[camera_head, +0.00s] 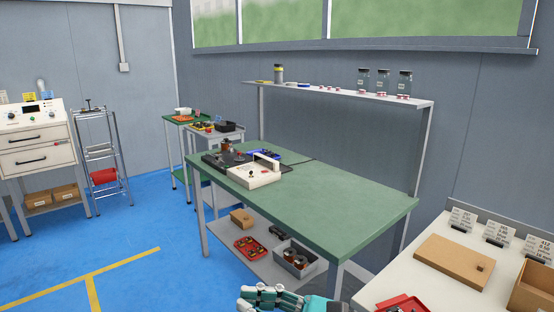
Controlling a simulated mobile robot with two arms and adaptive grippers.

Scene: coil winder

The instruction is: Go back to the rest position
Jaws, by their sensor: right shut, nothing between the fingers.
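My right gripper (268,297) shows at the bottom middle of the head view, in front of the green workbench. It is shut with nothing in it, and its wrist with a teal part runs off the bottom edge. My left gripper is not in the view. The green-topped workbench (335,195) stands in the middle, with a white and black winding machine (257,175) on its far left end.
A white table (405,270) with a brown board (452,261), a cardboard box and a red tray is close at the right. A shelf (345,92) with jars stands above the workbench. The blue floor (150,225) at the left is clear, with yellow lines.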

